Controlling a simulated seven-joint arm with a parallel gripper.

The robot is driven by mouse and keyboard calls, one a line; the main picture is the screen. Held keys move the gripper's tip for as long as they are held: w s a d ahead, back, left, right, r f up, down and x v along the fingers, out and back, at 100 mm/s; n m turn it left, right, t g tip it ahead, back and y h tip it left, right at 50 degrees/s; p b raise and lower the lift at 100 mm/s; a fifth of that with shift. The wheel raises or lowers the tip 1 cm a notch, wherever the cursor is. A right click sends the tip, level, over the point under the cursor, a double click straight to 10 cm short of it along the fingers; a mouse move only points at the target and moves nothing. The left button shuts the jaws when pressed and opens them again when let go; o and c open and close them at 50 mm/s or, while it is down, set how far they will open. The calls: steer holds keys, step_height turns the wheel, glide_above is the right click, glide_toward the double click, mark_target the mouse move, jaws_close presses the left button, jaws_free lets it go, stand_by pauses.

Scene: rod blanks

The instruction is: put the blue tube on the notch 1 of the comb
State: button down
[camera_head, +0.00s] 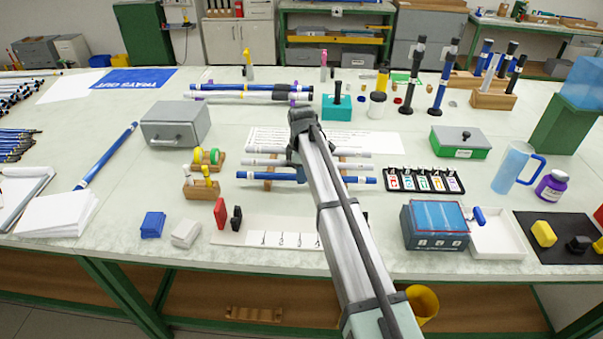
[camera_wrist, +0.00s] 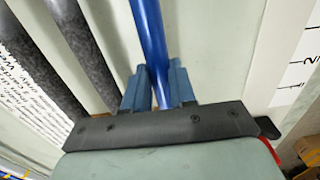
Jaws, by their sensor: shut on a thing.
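The blue tube (camera_head: 262,175) lies crosswise at the front of a small wooden rack (camera_head: 268,184), its middle hidden behind my arm. In the wrist view the blue tube (camera_wrist: 147,35) runs up from between the fingers of my gripper (camera_wrist: 156,88), which is shut on it. I cannot tell whether the tube still touches the rack. In the camera_head view my arm hides the fingers. A white numbered strip (camera_head: 240,232), possibly the comb, lies nearer the table's front edge. Its marks 1 and 2 show in the wrist view (camera_wrist: 296,75).
Two grey tubes (camera_head: 262,162) lie behind the blue one, close beside my gripper. A blue box (camera_head: 432,226) stands to the right.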

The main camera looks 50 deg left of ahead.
steer(key=shift+f, duration=0.1)
steer(key=c, duration=0.9)
jaws_free()
step_height(320, 180, up, 12)
steer(key=shift+r, duration=0.15)
